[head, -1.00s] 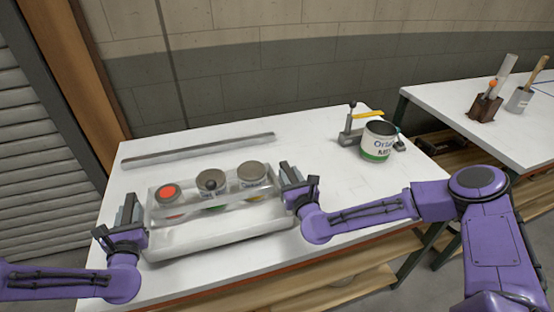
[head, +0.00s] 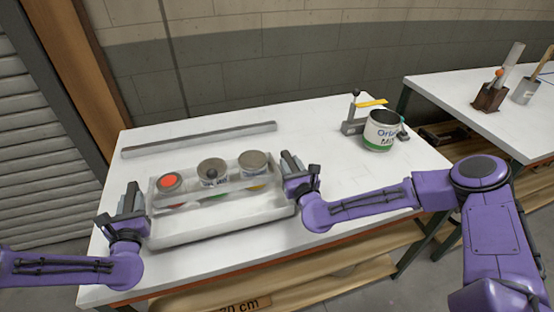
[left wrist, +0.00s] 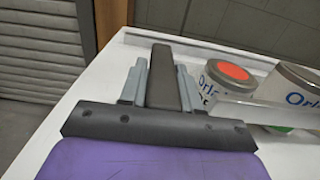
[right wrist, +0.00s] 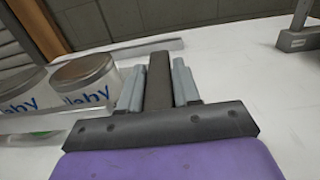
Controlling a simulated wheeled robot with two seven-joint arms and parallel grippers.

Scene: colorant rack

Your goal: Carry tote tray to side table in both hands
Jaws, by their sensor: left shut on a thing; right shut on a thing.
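The tote tray (head: 215,228) is a pale, partly see-through tray on the white table, with three cans in it. One can has a red-orange lid (head: 169,181); a grey can (head: 212,170) and another grey can (head: 253,160) are beside it. My left gripper (head: 131,195) is at the tray's left end and my right gripper (head: 290,162) at its right end. In the left wrist view a dark bar (left wrist: 165,78) lies between the shut fingers; the right wrist view shows a similar bar (right wrist: 158,82). I cannot tell whether the tray's underside touches the table.
A grey rail (head: 200,139) lies behind the tray. An open can with a green band (head: 380,131) and a clamp-like tool (head: 354,122) stand at the table's right. Past a gap, a second white table (head: 480,97) holds a brown block and a grey cup.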

